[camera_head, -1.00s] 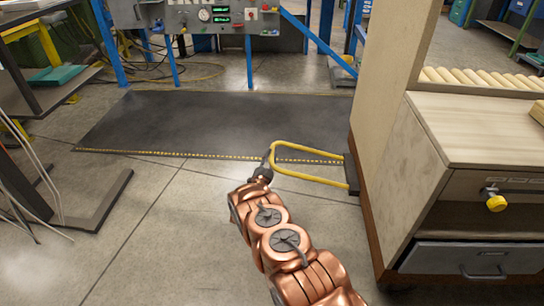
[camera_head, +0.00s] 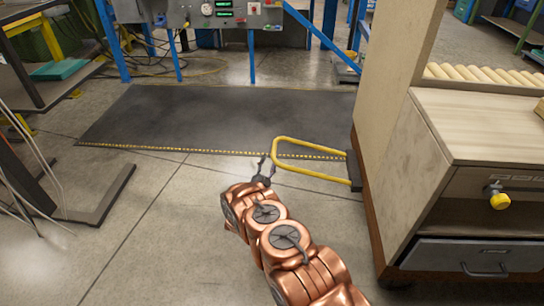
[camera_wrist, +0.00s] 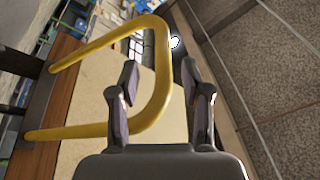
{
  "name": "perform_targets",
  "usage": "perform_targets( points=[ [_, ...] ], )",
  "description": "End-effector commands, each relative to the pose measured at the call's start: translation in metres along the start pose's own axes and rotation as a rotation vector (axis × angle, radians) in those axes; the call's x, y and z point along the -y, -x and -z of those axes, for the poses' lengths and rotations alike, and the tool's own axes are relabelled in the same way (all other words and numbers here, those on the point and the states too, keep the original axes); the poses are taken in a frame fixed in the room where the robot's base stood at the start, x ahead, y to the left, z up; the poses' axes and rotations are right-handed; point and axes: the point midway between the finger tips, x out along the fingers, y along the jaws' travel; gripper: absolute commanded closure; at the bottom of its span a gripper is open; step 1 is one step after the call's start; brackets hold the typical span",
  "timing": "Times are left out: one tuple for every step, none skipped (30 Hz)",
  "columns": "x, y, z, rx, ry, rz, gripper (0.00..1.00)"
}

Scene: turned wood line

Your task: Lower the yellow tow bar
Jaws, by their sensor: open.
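The yellow tow bar (camera_head: 312,174) is a U-shaped loop that sticks out level to the left from a dark bracket (camera_head: 354,171) low on the wooden cabinet. In the wrist view the tow bar (camera_wrist: 162,85) crosses in front of me, its rounded end reaching between the fingers. My gripper (camera_head: 265,165) is open, just left of the bar's outer end. In the wrist view my gripper (camera_wrist: 163,95) has both fingers apart, one on either side of the bar's end. I cannot tell whether a finger touches it.
The wooden cabinet (camera_head: 400,180) stands at the right with a yellow knob (camera_head: 499,201) and a grey drawer (camera_head: 460,256). A dark mat (camera_head: 215,120) lies on the floor beyond. A control bench (camera_head: 235,14) stands at the back. Open concrete floor lies to the left.

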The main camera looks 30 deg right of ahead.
Motion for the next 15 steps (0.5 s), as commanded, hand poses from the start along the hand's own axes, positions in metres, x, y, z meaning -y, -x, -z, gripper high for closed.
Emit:
perform_targets(
  points=[
    [0.0,0.011,-0.001,0.002,0.001,0.0,0.53],
    [0.0,0.016,-0.001,0.003,0.002,-0.001,0.53],
    [-0.001,0.024,-0.001,0.005,0.003,-0.001,0.53],
    [-0.001,0.03,-0.001,0.006,0.003,-0.002,0.53],
    [-0.001,0.035,-0.002,0.006,0.003,-0.002,0.53],
    [-0.001,0.041,-0.001,0.005,0.003,-0.001,0.53],
    [0.0,0.045,-0.001,0.004,0.002,-0.001,0.53],
    [0.0,0.049,-0.001,0.003,0.001,0.001,0.53],
    [0.0,0.054,-0.001,0.002,0.0,0.0,0.53],
    [0.0,0.057,-0.001,0.002,0.001,0.0,0.53],
    [0.0,0.06,-0.001,0.002,0.0,0.0,0.53],
    [0.0,0.063,0.0,0.002,0.0,0.0,0.53],
    [0.0,0.065,0.0,0.001,0.0,-0.001,0.53],
    [-0.001,0.066,0.0,0.001,0.0,-0.002,0.53],
    [-0.001,0.067,0.0,0.0,0.0,-0.002,0.53]
  ],
)
